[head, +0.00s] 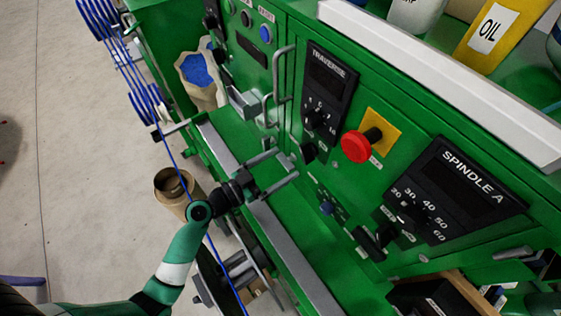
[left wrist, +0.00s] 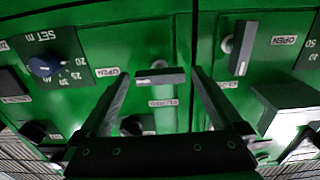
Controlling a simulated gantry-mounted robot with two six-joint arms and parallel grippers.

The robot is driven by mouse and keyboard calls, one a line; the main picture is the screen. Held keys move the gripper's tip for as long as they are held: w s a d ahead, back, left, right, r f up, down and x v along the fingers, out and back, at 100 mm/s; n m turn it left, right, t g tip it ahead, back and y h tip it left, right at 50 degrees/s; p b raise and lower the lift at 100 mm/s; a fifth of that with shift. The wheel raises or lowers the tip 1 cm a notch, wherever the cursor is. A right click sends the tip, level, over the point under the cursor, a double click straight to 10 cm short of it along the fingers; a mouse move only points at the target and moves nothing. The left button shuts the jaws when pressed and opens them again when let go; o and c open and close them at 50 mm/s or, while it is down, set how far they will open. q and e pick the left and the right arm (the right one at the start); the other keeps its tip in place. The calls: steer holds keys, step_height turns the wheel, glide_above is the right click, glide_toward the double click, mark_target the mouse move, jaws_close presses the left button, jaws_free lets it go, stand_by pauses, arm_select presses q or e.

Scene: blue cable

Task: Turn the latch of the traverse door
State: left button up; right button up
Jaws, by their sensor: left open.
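The traverse panel (head: 331,85) is on the green cabinet front in the head view. A small dark latch (head: 308,152) sits below it. My left gripper (head: 285,165) is open and empty, its fingers pointing at the cabinet just left of that latch. In the left wrist view, a dark bar latch (left wrist: 160,77) lies horizontal between the spread fingertips of my left gripper (left wrist: 162,74). An OPEN label is at its left and another label is below it. Whether the fingers touch the latch, I cannot tell. My right gripper is in neither view.
A red button (head: 356,147) on a yellow plate sticks out right of the latch. The spindle A panel (head: 455,190) is farther right. Metal handles (head: 283,75) stand out at upper left. A second latch (left wrist: 243,48) is upright. A blue cable (head: 170,150) passes by my left arm.

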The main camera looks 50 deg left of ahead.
arm_select(q)
steer(key=shift+w, duration=0.3)
steer(key=c, duration=1.3)
steer(key=shift+n, duration=0.5)
steer(key=n, duration=0.2)
steer(key=shift+n, duration=0.4)
steer(key=n, duration=0.9)
steer(key=shift+p, duration=0.35)
steer(key=n+p, duration=0.1)
steer(key=n, duration=0.4)
steer(key=shift+n, duration=0.3)
